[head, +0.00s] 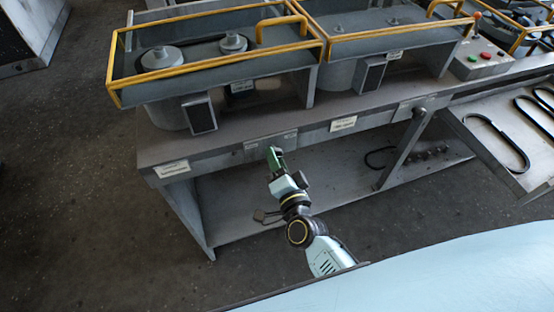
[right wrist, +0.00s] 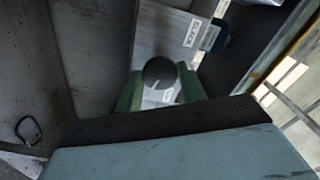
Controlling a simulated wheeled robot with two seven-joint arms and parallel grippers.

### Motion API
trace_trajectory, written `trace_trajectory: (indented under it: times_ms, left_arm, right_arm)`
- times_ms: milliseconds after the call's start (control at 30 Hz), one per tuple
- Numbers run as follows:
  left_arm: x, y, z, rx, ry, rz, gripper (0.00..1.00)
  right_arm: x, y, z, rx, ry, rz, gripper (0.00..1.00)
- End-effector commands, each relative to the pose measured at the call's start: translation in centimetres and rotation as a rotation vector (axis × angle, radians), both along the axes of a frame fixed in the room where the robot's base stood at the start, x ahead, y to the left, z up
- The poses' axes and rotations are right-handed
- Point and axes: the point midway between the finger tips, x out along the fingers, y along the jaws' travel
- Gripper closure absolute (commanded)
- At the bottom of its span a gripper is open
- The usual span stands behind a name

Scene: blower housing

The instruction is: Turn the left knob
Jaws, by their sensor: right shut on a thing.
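A dark round knob (right wrist: 160,72) shows in the right wrist view, between the two green fingers of my right gripper (right wrist: 160,88). The fingers are shut on it, one on each side. In the head view my right gripper (head: 274,158) reaches up to the front edge of the grey bench, left of its middle. The knob there is hidden behind the gripper. Another dark knob (head: 418,113) shows farther right on the bench front. My left gripper is in neither view.
The grey bench (head: 230,140) carries machines with yellow rails (head: 220,80). A lower shelf (head: 320,210) lies under it. A tray with dark belts (head: 505,140) stands at the right. Open floor (head: 80,200) lies at the left.

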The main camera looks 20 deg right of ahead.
Motion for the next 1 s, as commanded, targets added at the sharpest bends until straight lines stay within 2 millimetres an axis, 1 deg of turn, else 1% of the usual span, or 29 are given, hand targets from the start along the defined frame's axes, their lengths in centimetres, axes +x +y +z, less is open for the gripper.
trace_trajectory:
  times_ms: [200,400,733,967,1000]
  left_arm:
    - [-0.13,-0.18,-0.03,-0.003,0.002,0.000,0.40]
    - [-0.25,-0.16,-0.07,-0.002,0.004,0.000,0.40]
    - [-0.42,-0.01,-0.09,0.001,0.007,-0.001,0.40]
    - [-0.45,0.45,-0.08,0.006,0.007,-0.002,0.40]
    - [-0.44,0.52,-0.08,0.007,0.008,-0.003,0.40]
  right_arm:
    - [-0.02,0.04,-0.05,0.129,0.006,0.001,0.84]
    - [-0.03,0.04,-0.05,0.198,0.008,0.000,0.84]
    - [-0.03,0.05,-0.04,0.228,0.009,0.000,0.84]
    - [-0.03,0.05,-0.04,0.227,0.009,0.000,0.84]
    - [-0.03,0.05,-0.04,0.226,0.009,0.000,0.59]
